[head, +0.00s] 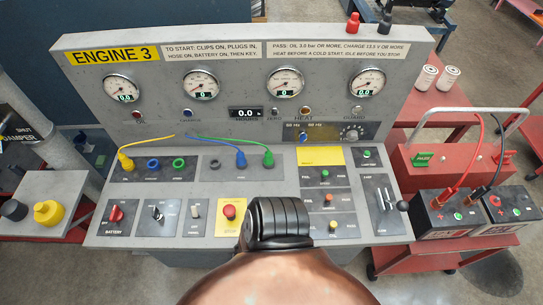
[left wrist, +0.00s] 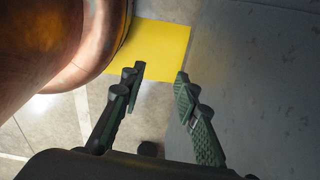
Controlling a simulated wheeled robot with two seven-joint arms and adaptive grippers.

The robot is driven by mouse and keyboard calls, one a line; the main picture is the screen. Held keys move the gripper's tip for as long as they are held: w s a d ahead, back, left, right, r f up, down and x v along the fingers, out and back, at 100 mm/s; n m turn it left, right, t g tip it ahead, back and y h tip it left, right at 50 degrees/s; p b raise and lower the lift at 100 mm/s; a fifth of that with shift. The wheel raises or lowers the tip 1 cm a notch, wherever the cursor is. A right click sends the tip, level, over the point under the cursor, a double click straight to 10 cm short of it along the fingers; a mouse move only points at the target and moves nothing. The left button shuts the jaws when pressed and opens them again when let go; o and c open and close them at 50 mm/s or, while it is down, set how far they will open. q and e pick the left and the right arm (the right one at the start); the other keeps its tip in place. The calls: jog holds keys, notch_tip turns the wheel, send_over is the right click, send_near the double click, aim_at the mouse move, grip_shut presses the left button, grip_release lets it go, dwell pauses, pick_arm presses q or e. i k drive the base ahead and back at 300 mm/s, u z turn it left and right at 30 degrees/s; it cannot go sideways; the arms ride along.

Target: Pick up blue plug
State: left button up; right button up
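The blue plug (head: 241,158) stands on the grey socket panel of the engine console in the head view. A blue cable runs from it to the upper left. A green plug (head: 268,158) is just to its right, and a yellow plug (head: 126,162) is at the far left of the console. My left gripper (left wrist: 160,75) shows in the left wrist view with its two dark fingers apart and nothing between them. The blue plug does not show there. Neither gripper's fingers can be made out in the head view.
A copper and black arm part of mine covers the console's lower middle. Empty blue (head: 153,164) and green (head: 178,163) sockets lie left of the plugs. A yellow patch (left wrist: 160,45) lies beyond my left fingers. Batteries (head: 447,213) stand on a red cart at right.

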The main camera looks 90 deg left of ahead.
aim_at(241, 161)
jog(key=z, duration=0.05)
jog(key=i, duration=0.4)
jog(key=u, duration=4.35)
